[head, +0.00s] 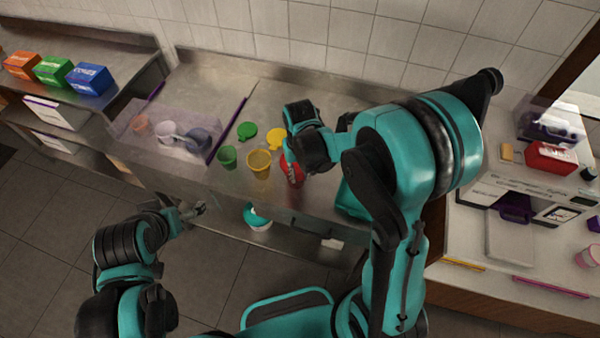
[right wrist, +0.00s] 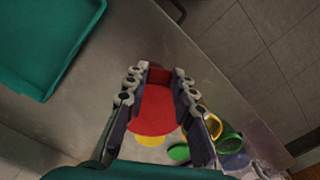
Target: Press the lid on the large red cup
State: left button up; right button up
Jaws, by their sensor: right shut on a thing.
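A red cup (head: 295,177) stands near the front edge of the metal counter, partly hidden by my right gripper. My right gripper (head: 290,151) is directly over it, pointing down. In the right wrist view its fingers close on a red piece that looks like the red lid (right wrist: 155,112), with a smooth flat face. I cannot tell how well the lid sits on the rim. My left gripper (head: 193,210) is empty in front of the counter; its fingers look apart.
A yellow cup (head: 259,165) and a green cup (head: 228,157) stand left of the red cup. A yellow lid (head: 277,137) and a green lid (head: 246,130) lie behind them. A clear bin (head: 150,115) is farther left. A teal tray (right wrist: 45,40) lies to the right on the counter.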

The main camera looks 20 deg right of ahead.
jog(key=shift+f, duration=0.15)
dwell(0.4)
jog(key=o, duration=1.4)
jog(key=shift+r+p, duration=1.95)
jog(key=shift+r, duration=1.1)
